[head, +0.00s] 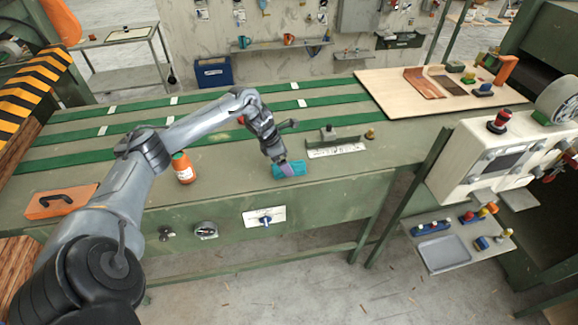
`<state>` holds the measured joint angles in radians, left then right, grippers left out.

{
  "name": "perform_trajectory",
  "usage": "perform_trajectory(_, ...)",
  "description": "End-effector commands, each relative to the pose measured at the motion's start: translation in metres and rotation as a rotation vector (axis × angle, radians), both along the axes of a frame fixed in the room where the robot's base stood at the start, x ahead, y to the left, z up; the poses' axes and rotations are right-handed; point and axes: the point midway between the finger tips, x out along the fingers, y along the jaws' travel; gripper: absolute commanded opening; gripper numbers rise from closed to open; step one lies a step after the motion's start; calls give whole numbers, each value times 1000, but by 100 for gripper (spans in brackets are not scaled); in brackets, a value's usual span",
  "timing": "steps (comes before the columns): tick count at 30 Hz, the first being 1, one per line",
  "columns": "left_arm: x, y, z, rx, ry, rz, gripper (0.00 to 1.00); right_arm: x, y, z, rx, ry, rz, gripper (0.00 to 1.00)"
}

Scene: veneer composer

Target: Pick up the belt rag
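The rag, a small teal cloth (300,169), lies near the front edge of the green bench top, right of the orange bottle. My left gripper (285,167) reaches down to it from above, with its tip over the cloth's middle. A purplish piece shows at the tip against the cloth; I cannot tell if it is part of the gripper. The view is too small to show whether the fingers are apart or closed on the cloth. My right gripper is not in view.
An orange bottle (183,168) stands left of the cloth, and an orange tray-like piece (62,202) lies at the bench's left end. A metal bracket-like fixture (335,144) stands to the right. Green belts (210,110) run behind. A control box (500,160) is at right.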

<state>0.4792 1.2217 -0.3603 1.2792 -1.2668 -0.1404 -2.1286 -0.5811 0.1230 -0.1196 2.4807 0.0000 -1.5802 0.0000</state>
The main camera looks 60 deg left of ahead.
Motion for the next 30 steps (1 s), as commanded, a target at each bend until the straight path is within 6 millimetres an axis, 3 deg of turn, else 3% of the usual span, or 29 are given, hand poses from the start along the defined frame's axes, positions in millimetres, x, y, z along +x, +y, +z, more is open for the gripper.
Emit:
perform_trajectory(6, 8, -3, -20, -1, -1, 0, 100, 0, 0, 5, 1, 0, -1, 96)
perform_trajectory(15, 9, -3, -23, 1, 0, -1, 98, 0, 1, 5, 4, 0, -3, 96)
perform_trajectory(26, 9, -3, -23, 1, 0, -1, 43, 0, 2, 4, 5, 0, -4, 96)
perform_trajectory(30, 9, -3, -23, 1, 0, -1, 42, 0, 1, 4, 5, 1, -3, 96)
